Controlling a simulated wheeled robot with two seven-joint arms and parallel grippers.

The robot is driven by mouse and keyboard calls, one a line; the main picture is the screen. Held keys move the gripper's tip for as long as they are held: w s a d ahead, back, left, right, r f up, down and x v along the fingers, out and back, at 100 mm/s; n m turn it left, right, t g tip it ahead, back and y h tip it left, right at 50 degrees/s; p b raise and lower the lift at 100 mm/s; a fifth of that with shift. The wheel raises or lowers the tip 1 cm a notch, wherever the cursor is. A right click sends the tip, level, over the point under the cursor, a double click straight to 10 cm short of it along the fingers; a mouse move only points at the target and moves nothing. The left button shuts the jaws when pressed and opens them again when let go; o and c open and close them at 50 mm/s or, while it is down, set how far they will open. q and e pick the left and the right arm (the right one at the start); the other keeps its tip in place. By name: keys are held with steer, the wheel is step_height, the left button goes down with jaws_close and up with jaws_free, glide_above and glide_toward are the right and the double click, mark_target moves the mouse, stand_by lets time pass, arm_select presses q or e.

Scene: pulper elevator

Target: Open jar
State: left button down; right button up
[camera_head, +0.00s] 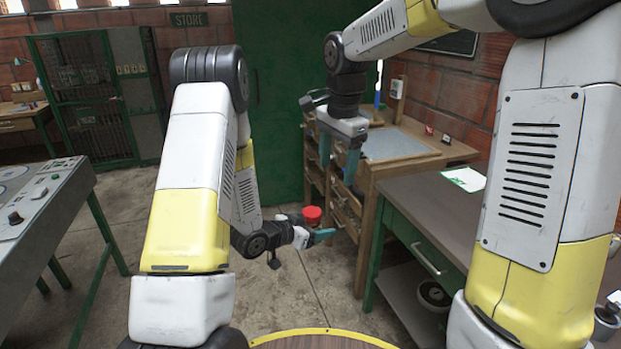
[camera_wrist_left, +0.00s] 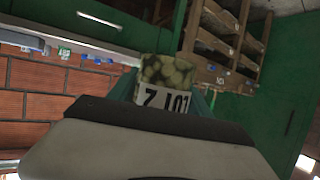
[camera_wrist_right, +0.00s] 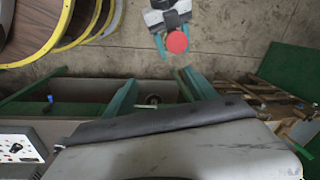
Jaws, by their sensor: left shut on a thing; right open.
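The jar (camera_wrist_left: 165,72) has greenish contents and a white label with black characters in the left wrist view. Its red lid (camera_head: 312,214) is on top in the head view and also shows in the right wrist view (camera_wrist_right: 177,42). My left gripper (camera_head: 318,237) is shut on the jar and holds it upright above the floor; the jar's body is mostly hidden in the head view. My right gripper (camera_head: 344,165) is open and empty, with its teal fingers pointing down, above the lid and apart from it. Its fingers also show in the right wrist view (camera_wrist_right: 160,90).
A wooden bench (camera_head: 405,165) with drawers stands behind the grippers. A green-framed table (camera_head: 440,215) is at the right. A control desk (camera_head: 40,200) stands at the left. A round yellow-rimmed top (camera_head: 320,340) is at the bottom. Open floor lies between them.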

mark_target(309, 211)
steer(key=w+a+f+m, duration=0.1)
steer(key=a+f, duration=0.1)
steer(key=w+a+f+m+g, duration=0.1)
steer(key=w+a+f, duration=0.1)
steer(key=w+a+f+m, duration=0.1)
steer(key=a+f, duration=0.1)
steer(key=shift+w+a+f+m+h, duration=0.2)
steer(key=shift+a+f+m+h, duration=0.05)
steer(key=shift+f+m+h, duration=0.05)
step_height(309, 211, down, 8)
steer(key=shift+r, duration=0.25)
steer(key=shift+w, duration=0.1)
jaws_close()
steer(key=n, duration=0.4)
steer(key=shift+r, duration=0.1)
steer(key=n, duration=0.6)
steer(key=shift+a, duration=0.1)
